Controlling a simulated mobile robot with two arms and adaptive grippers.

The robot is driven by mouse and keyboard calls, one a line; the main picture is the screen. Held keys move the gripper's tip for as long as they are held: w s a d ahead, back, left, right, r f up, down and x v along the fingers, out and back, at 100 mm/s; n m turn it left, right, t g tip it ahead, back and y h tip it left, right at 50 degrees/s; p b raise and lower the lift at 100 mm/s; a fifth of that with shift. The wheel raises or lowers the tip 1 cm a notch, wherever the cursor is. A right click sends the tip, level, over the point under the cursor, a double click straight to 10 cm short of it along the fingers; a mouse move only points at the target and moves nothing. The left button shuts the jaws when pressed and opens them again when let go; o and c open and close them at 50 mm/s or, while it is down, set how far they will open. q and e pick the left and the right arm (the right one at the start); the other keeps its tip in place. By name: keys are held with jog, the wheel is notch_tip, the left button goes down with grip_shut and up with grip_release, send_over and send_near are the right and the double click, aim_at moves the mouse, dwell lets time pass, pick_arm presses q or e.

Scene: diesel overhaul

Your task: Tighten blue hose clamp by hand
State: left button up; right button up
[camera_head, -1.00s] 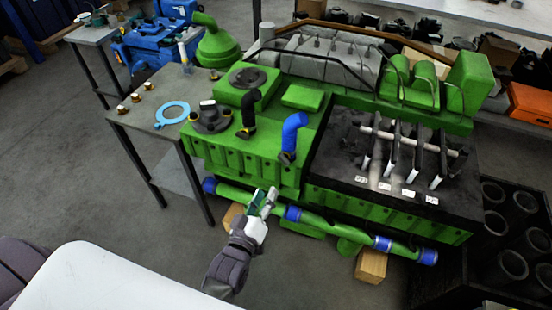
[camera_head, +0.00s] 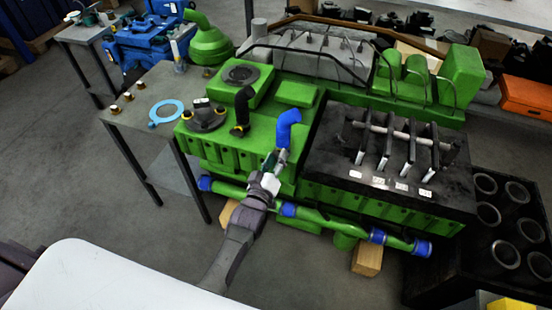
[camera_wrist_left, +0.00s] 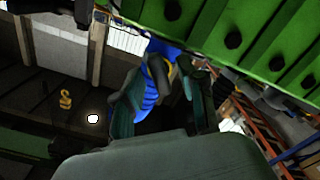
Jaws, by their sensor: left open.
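The blue hose (camera_head: 286,128) bends up from the front of the green engine (camera_head: 235,150). My left gripper (camera_head: 281,157) is at the hose's lower end, in front of the engine. In the left wrist view, the gripper (camera_wrist_left: 165,88) is open, with one finger on each side of a dark clamp with a yellow part (camera_wrist_left: 159,72). Blue hose (camera_wrist_left: 151,95) shows beside the clamp. I cannot tell whether the fingers touch the clamp. In the head view the gripper hides the clamp. My right gripper is not in view.
A black hose (camera_head: 242,108) stands left of the blue one. A black rocker tray (camera_head: 345,170) is to the right. A green pipe with blue joints (camera_head: 330,219) runs low along the front.

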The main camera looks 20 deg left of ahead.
pick_arm(q)
grip_shut()
jog(key=shift+m+p, duration=0.4)
jog(key=shift+m, duration=3.3)
jog(key=shift+f, duration=0.1)
grip_release()
